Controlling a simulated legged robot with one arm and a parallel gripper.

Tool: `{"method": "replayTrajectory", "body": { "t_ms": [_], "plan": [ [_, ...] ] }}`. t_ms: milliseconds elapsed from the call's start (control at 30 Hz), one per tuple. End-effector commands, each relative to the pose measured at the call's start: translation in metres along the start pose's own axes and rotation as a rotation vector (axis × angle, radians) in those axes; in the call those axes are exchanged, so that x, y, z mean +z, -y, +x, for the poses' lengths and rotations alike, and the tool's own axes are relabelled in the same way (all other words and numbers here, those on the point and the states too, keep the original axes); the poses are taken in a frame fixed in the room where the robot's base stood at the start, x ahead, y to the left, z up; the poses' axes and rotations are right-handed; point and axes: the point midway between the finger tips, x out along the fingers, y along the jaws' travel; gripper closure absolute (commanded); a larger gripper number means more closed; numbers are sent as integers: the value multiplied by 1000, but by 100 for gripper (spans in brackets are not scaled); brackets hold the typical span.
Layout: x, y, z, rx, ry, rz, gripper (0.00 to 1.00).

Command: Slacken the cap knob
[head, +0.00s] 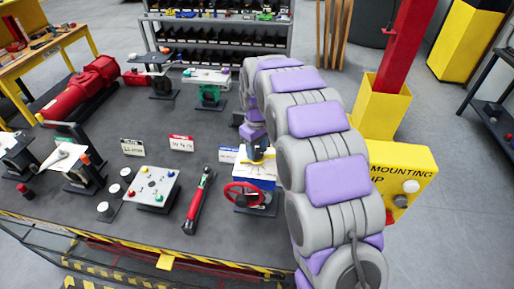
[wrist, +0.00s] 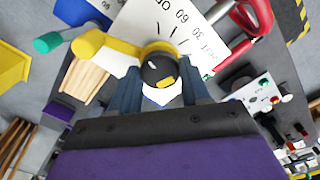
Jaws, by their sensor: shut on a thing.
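The cap knob (wrist: 158,68) is black with a yellow mark and sits over a white dial plate (wrist: 205,32) marked with degree numbers. A yellow arm (wrist: 98,44) reaches left from beside the knob. My gripper (wrist: 160,85) has its two dark blue fingers on either side of the knob, shut on it. In the head view, the valve actuator (head: 254,177) is a blue and white unit with a red handwheel (head: 245,194) at its front.
The dark workbench (head: 215,225) also carries a red-handled tool (head: 198,200), a panel with coloured buttons (head: 154,188), a large red cylinder (head: 82,88) and small label signs. A yellow mounting box (head: 400,180) stands right of my arm. Bench space left of the actuator is partly free.

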Motion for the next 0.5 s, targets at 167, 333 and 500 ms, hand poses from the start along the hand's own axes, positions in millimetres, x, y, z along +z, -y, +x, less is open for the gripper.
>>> {"method": "replayTrajectory", "body": {
  "t_ms": [167,333,500],
  "plan": [
    [-3,-1,-3,6,-10,-86,84],
    [-2,-1,-3,6,-9,-134,84],
    [-2,-1,-3,6,-9,-153,84]
  ]
}}
